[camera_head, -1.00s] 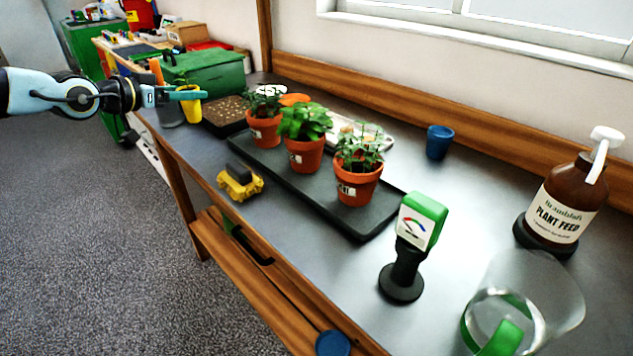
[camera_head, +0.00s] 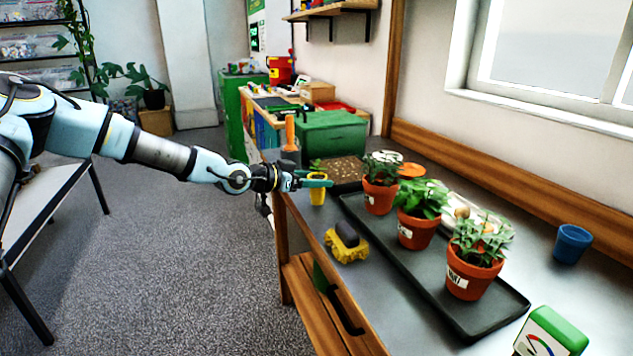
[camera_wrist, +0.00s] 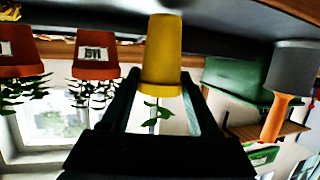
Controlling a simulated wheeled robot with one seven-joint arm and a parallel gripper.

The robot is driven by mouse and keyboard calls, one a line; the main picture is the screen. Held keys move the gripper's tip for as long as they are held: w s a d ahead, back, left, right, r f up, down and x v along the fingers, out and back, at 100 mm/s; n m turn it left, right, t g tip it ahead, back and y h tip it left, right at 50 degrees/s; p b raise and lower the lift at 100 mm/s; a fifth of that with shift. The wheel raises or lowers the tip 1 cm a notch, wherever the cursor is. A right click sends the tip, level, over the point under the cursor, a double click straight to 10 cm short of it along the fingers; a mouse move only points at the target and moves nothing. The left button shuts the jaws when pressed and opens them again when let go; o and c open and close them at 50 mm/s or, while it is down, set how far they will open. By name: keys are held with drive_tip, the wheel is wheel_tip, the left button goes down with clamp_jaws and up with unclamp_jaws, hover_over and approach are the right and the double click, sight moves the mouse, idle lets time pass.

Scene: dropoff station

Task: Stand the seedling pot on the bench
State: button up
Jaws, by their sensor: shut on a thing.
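The seedling pot is a small yellow pot (camera_head: 317,195) with a green sprout, over the bench (camera_head: 380,295) near its front edge in the head view. My gripper (camera_head: 318,183) is shut on it. The wrist view is upside down; there the yellow pot (camera_wrist: 162,50) sits between the fingers of my gripper (camera_wrist: 160,95), with the sprout (camera_wrist: 157,112) at its rim side. The pot looks upright. I cannot tell whether its base touches the bench top.
A black tray (camera_head: 478,318) with terracotta plant pots stands to the right. A soil tray (camera_head: 345,168) and a green box (camera_head: 332,136) are behind. A blue cup (camera_head: 571,244) stands far right.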

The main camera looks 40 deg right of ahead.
drive_tip(key=shift+f, duration=0.4)
drive_tip(key=o, duration=1.4)
drive_tip(key=b+v, duration=0.1)
drive_tip(key=v, duration=1.1)
